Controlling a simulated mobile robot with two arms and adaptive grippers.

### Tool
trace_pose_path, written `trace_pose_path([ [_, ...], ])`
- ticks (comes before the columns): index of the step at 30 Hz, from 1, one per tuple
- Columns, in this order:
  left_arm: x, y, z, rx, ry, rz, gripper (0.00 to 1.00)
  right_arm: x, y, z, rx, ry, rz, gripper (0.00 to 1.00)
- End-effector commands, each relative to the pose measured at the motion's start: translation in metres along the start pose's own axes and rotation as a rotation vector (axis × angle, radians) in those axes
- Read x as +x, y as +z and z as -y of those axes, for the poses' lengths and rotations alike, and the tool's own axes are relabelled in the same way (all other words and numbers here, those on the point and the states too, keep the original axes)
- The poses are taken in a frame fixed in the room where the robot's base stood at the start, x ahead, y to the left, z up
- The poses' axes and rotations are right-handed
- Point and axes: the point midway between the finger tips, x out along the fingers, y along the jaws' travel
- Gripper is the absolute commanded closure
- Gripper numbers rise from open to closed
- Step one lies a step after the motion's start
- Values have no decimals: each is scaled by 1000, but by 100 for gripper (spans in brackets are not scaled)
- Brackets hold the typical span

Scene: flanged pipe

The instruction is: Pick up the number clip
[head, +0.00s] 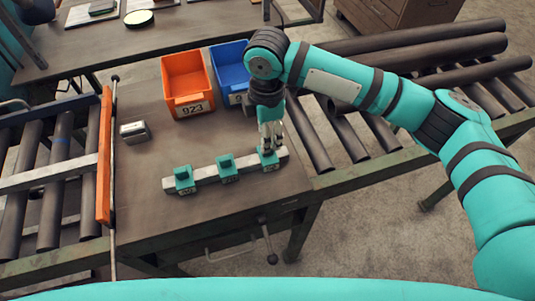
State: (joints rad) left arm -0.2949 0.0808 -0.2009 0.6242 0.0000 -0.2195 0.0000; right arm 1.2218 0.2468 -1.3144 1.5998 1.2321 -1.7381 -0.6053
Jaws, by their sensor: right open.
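Several teal number clips sit in a row on a pale grey bar (205,174) on the table: a left clip (184,178), a middle clip (228,166) and a right clip (270,163). Each has a small white label, too small to read surely. My right gripper (268,150) points down at the right clip with its fingers open. Its fingertips are close to the clip's top and partly hide it; I cannot tell if they touch it. My left gripper is not in view.
An orange bin (187,112) labelled 923 and a blue bin (230,83), partly behind my right arm, stand at the table's back. A small grey metal block (133,131) lies at left, near an orange barrier (104,155). Roller conveyors flank the table. The front-left tabletop is clear.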

Motion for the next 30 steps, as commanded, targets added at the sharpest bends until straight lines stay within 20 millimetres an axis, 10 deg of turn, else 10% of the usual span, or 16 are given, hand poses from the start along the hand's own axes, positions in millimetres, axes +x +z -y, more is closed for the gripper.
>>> trace_pose_path([
  [19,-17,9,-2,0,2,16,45,50,0,4,0,0,1,58],
  [30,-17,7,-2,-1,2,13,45,50,0,4,0,0,1,100],
])
